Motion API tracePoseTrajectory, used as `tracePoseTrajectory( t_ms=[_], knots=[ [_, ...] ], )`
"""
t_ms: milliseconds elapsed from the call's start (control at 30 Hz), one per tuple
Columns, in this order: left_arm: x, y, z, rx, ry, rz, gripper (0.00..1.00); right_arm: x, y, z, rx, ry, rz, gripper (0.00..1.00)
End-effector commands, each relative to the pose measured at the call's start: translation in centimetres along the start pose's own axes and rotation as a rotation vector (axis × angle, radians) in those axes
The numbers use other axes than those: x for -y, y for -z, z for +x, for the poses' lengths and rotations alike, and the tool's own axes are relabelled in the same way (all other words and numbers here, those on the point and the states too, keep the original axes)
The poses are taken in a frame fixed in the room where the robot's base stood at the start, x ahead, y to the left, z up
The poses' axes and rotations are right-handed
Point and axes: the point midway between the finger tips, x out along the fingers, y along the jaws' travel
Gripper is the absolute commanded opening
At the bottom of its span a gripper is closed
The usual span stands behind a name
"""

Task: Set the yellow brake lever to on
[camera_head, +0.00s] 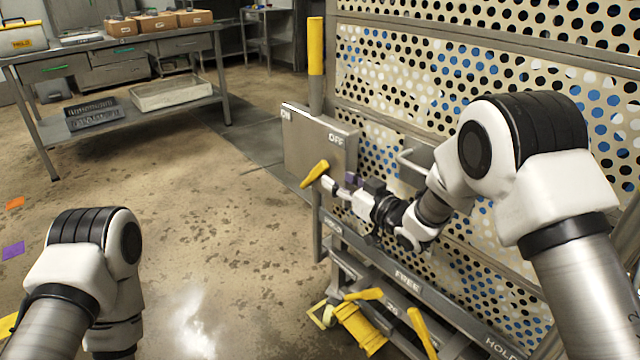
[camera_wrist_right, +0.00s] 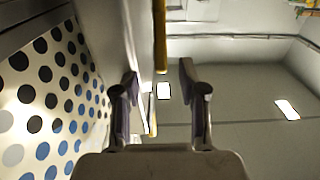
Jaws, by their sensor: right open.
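The yellow brake lever (camera_head: 315,174) is on the front of a grey box (camera_head: 301,145) marked ON at its left and OFF at its right. The lever is tilted, its upper end to the right, below the OFF mark. My right gripper (camera_head: 338,184) is just right of and below the lever. The right wrist view shows its two fingers (camera_wrist_right: 158,82) apart with nothing held between them. A yellow bar (camera_wrist_right: 160,35) shows beyond them; I cannot tell whether it is the lever or the post. My left gripper is out of view.
A perforated panel (camera_head: 390,75) stands close behind my right arm. A yellow-topped post (camera_head: 316,48) rises behind the box. Below are a rail marked FREE (camera_head: 408,281) and a yellow pedal (camera_head: 358,328). A steel table (camera_head: 110,45) stands far left; the floor between is open.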

Motion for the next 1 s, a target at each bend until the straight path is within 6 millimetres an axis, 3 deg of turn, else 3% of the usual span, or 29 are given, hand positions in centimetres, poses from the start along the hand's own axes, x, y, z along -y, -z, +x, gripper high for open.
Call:
tracePoseTrajectory(
  t_ms=[300, 633, 667, 767, 1000],
  knots=[
    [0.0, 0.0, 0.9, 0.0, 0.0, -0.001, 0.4, 0.0, -0.1, 5.7, 0.003, -0.001, 0.0, 0.42],
    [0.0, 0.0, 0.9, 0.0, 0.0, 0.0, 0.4, 0.0, 0.0, 6.7, 0.005, -0.004, 0.003, 0.42],
    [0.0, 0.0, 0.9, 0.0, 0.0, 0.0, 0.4, 0.0, -0.1, 6.7, 0.005, -0.004, 0.003, 0.35],
    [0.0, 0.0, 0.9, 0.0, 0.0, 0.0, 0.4, 0.0, -0.1, 6.7, 0.005, -0.004, 0.003, 0.0],
    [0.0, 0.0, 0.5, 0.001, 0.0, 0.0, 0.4, 0.0, 0.2, 6.8, 0.01, -0.004, 0.003, 0.0]
  ],
)
